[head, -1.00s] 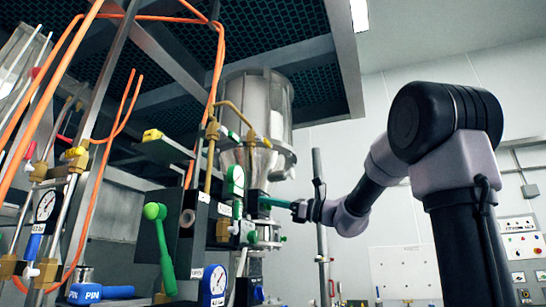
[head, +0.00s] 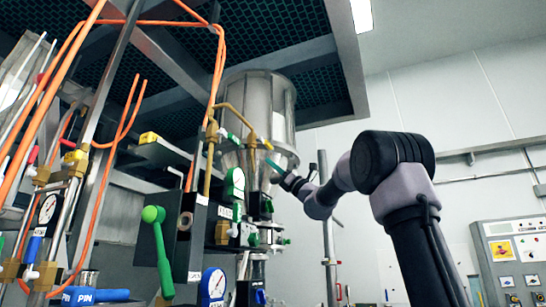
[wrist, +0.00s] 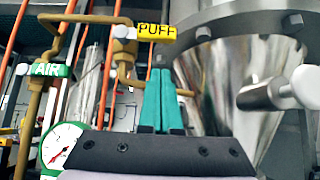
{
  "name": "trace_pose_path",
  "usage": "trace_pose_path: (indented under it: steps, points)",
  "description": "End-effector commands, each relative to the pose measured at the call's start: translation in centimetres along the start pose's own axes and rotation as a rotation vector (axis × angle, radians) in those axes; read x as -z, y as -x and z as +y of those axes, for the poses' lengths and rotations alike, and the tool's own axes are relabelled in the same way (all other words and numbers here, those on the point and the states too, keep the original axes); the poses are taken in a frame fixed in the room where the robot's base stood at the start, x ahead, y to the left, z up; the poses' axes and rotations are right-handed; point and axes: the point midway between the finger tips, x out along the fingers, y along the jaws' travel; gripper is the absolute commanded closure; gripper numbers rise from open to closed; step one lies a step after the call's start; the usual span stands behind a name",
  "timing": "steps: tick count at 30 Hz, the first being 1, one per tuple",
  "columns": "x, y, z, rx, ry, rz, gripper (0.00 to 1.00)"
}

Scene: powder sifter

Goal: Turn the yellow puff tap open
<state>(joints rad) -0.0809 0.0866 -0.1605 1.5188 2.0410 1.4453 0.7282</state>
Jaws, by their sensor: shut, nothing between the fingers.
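In the head view my gripper (head: 270,163) reaches in from the right, near the tap. The tap's exact distance from my fingertips is unclear.
A metal hopper (wrist: 230,85) stands close on the right, with a metal rod and white knob (wrist: 308,86) sticking out. A green AIR tap (wrist: 50,69) and a gauge (wrist: 63,147) are at left. Brass pipes run behind my fingers.

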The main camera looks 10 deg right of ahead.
Motion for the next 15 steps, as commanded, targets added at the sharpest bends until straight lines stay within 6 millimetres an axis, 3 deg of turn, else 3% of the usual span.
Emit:
trace_pose_path:
  steps: [6, 15]
  points:
    - [-2.1, -1.8, -0.1, 0.001, 0.004, -0.001, 1.0]
    - [-2.5, -2.1, -0.1, 0.002, 0.003, -0.001, 1.0]
